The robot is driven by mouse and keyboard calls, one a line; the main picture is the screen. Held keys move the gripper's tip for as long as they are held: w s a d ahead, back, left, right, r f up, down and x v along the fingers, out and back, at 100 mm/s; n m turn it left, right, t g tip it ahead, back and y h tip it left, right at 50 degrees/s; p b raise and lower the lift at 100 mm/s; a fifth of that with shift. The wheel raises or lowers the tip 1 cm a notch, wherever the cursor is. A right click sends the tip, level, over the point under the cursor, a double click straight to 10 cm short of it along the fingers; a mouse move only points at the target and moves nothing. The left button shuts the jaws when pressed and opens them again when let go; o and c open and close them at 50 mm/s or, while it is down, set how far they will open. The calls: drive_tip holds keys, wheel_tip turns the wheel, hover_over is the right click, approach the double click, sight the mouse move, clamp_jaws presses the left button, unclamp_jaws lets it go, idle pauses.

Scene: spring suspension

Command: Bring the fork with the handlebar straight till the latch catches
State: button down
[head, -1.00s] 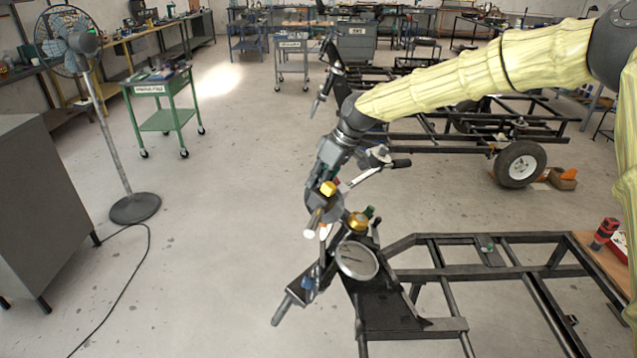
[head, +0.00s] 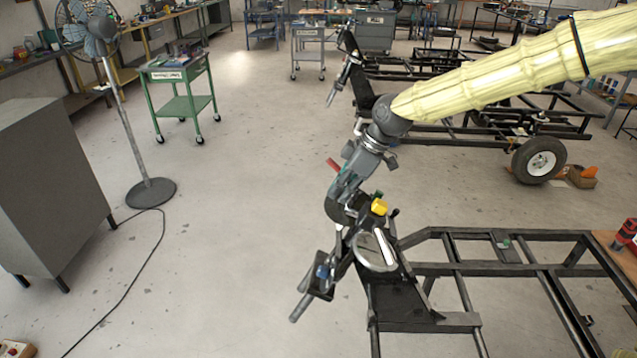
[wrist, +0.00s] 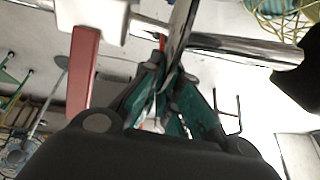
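My gripper (wrist: 168,95) has its teal fingers close together around a shiny bar of the handlebar (wrist: 245,45) in the wrist view. A black grip (wrist: 300,80) shows on the right there, and a red lever (wrist: 84,75) on the left. In the head view my gripper (head: 347,190) is over the front end of the black frame, hiding much of the handlebar. The red lever (head: 333,165) sticks out to its upper left. The fork (head: 322,275) shows below, with a round chrome part (head: 375,252) and a yellow piece (head: 379,207) beside it. The latch cannot be made out.
The black tube frame (head: 455,270) extends right from the fork. A wooden board with a red tool (head: 626,231) is at the right edge. A grey cabinet (head: 45,190), a fan (head: 150,192) with a floor cable and a green cart (head: 180,105) stand left. The floor between is clear.

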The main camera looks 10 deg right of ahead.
drive_tip(key=shift+s+d+r+n, duration=0.2)
drive_tip(key=shift+s+n, duration=0.15)
drive_tip(key=shift+n, duration=0.05)
drive_tip(key=shift+s+d+f+n, duration=0.1)
drive_tip(key=shift+s+f+n, duration=0.2)
drive_tip(key=shift+s, duration=0.1)
drive_tip(key=c, duration=1.7)
unclamp_jaws()
drive_tip(key=shift+s, duration=0.25)
drive_tip(key=shift+w, duration=0.1)
drive_tip(key=v, duration=1.2)
drive_tip(key=shift+d, duration=0.1)
